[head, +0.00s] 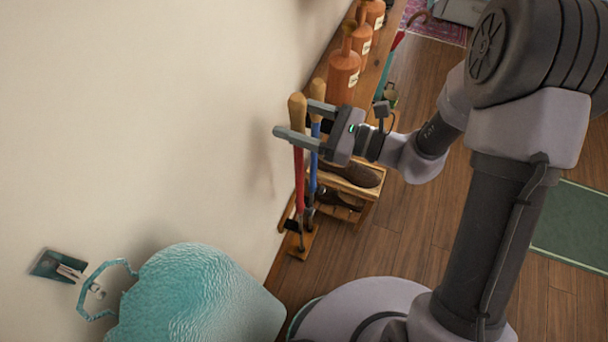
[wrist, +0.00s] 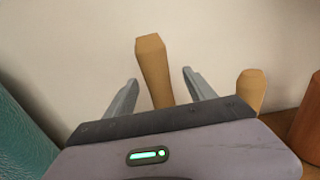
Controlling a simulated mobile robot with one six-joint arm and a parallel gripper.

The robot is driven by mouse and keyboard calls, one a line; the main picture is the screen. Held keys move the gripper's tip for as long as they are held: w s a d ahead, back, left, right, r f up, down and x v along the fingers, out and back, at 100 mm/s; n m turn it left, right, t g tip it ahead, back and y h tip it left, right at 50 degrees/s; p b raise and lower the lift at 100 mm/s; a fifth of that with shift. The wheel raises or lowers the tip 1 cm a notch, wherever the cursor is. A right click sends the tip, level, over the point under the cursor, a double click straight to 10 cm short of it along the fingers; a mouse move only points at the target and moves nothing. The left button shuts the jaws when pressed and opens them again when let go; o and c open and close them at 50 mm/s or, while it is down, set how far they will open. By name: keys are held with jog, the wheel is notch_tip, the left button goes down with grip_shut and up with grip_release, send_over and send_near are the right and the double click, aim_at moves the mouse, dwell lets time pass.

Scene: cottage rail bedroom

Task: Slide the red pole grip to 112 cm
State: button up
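The red pole (head: 298,178) stands upright near the wall, with a tan wooden grip (head: 297,106) on top. A blue pole (head: 314,160) with a similar wooden grip (head: 318,88) stands right behind it. My gripper (head: 294,119) is open, its fingers reaching toward the wall at the height of the red pole's grip. In the wrist view, a wooden grip (wrist: 152,68) shows between the two open fingers (wrist: 160,78), with a gap on each side. The other grip (wrist: 251,90) is outside the right finger. No height scale is readable.
Orange bottles (head: 342,77) line a wooden shelf (head: 382,50) beyond the poles. Shoes (head: 352,174) sit on a low rack (head: 371,190) beside them. Wooden floor (head: 420,235) is open to the right.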

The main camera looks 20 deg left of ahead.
jog(key=shift+d, duration=0.1)
jog(key=d+b, duration=0.1)
jog(key=d, duration=0.8)
jog(key=shift+s+d, duration=0.4)
jog(key=s+d+r+n+g+h+b, duration=0.2)
jog(key=s+d+n+g+h, duration=0.1)
jog(key=s+n+h, duration=0.65)
jog(key=s+d+r+n+t+h, duration=0.1)
jog(key=d+n+t+h, duration=0.1)
jog(key=d, duration=0.3)
jog(key=s+d+r+n+t+h, duration=0.1)
jog(key=d+r+n+t+h, duration=0.1)
jog(key=d+n+t+h, duration=0.1)
jog(key=d+t+h+b, duration=0.1)
jog(key=d+t, duration=0.1)
jog(key=d, duration=0.1)
jog(key=shift+s+d+r+t, duration=0.2)
jog(key=shift+d+r+t, duration=0.05)
jog(key=shift+t, duration=0.05)
